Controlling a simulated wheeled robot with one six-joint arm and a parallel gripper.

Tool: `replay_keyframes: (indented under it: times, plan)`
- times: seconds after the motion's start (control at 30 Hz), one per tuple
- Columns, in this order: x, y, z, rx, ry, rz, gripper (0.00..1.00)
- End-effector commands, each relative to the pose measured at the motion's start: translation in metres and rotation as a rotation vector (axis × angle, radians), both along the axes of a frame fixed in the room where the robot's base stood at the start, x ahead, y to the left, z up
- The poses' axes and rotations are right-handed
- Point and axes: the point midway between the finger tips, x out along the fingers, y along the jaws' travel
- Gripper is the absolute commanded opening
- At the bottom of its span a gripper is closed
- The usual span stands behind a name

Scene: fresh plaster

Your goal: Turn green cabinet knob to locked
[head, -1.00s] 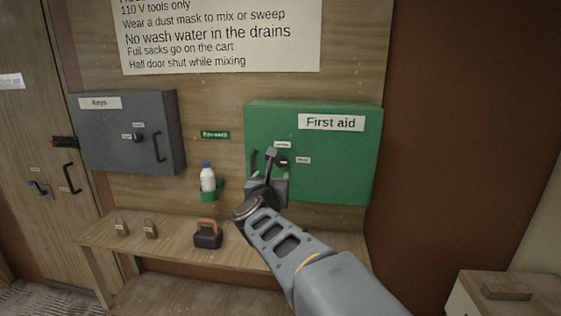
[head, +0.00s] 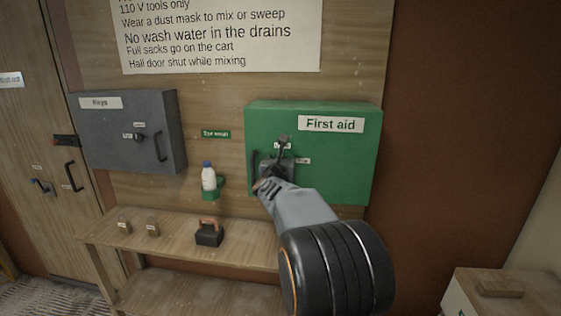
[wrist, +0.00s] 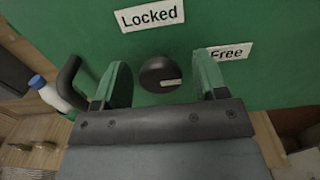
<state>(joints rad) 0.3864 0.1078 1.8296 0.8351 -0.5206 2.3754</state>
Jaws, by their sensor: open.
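The green first aid cabinet (head: 340,165) hangs on the wooden wall panel. In the wrist view its round black knob (wrist: 158,74) has a pale pointer mark aimed right, on the side of the "Free" label (wrist: 228,52). The "Locked" label (wrist: 151,14) is above the knob. My gripper (wrist: 163,82) is open, with one finger on each side of the knob and a visible gap to both. In the head view my gripper (head: 281,155) is at the cabinet's front and hides the knob.
The cabinet's black handle (wrist: 70,82) is just left of my gripper. A grey key cabinet (head: 125,132) hangs farther left. An eyewash bottle (head: 208,178) is on the panel between them.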

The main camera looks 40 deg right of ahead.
Motion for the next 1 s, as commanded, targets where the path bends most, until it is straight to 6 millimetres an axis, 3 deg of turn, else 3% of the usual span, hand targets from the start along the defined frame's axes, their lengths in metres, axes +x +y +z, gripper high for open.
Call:
replay_keyframes:
  times: [0.3,1.0]
  plan:
    - [0.0011,-0.0008,-0.0003,0.0,0.0,0.0,0.65]
    - [0.001,-0.0004,-0.0003,-0.001,0.001,0.001,0.01]
